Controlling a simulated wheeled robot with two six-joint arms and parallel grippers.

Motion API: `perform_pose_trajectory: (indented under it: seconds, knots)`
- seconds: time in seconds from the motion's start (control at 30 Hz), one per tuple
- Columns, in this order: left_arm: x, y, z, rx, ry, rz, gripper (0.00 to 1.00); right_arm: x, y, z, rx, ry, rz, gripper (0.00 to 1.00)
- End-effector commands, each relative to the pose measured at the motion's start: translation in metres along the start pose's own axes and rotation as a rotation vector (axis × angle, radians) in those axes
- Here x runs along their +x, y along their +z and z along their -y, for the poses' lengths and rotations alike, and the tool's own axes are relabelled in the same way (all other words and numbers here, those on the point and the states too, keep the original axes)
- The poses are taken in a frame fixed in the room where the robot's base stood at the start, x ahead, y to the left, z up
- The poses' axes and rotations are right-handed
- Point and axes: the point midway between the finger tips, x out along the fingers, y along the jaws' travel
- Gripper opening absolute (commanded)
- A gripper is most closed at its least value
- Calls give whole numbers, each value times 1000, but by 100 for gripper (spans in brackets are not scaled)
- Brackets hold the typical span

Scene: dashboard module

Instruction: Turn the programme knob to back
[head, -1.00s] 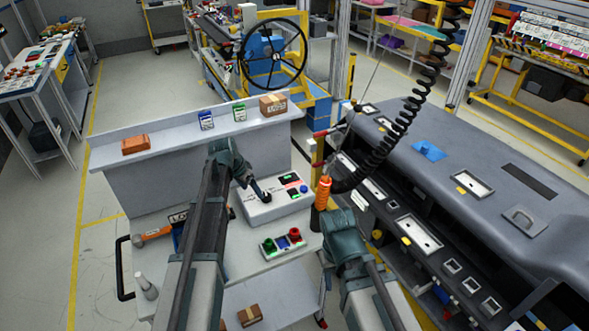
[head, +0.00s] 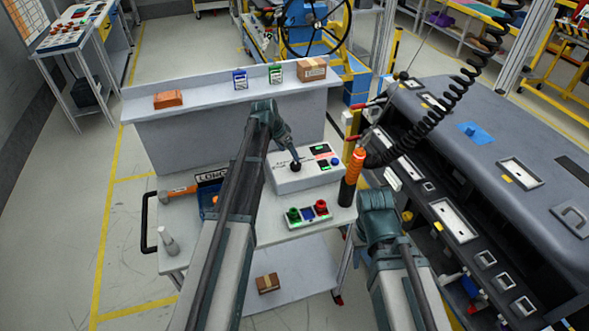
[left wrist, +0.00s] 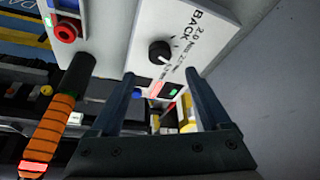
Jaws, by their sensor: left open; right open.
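The programme knob (left wrist: 160,52) is a round black knob on a white control box (head: 306,176), with BACK and Nm labels printed beside it. In the left wrist view a pale pointer mark shows on the knob; I cannot tell which label it points at. My left gripper (left wrist: 160,76) is open, its two fingers apart on either side of the knob in that view and not closed on it. In the head view the left fingertips are just at the knob (head: 296,167). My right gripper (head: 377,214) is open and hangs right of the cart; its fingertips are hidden.
A box with green and red buttons (head: 307,214) sits in front of the control box. An orange-handled tool (head: 356,165) stands to its right. A shelf (head: 215,97) rises behind. The dashboard module (head: 500,150) fills the right side.

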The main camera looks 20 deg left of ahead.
Motion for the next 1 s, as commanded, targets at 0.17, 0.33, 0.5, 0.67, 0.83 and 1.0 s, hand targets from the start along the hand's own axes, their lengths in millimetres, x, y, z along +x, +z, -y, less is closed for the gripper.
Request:
perform_pose_trajectory:
  seconds: [0.17,0.33,0.5,0.67,0.83,1.0]
  knots:
    - [35,2,0,1,0,0,81,33,-2,3,1,0,0,50]
    - [61,2,1,0,0,0,81,56,-3,5,2,0,0,50]
    - [78,1,0,0,0,0,81,72,-4,7,2,0,0,50]
    - [82,0,0,0,0,0,81,76,-4,7,2,0,0,50]
    - [81,0,0,0,0,0,81,74,-4,7,2,0,0,50]
    - [81,0,0,0,0,0,59,74,-4,7,2,0,0,50]
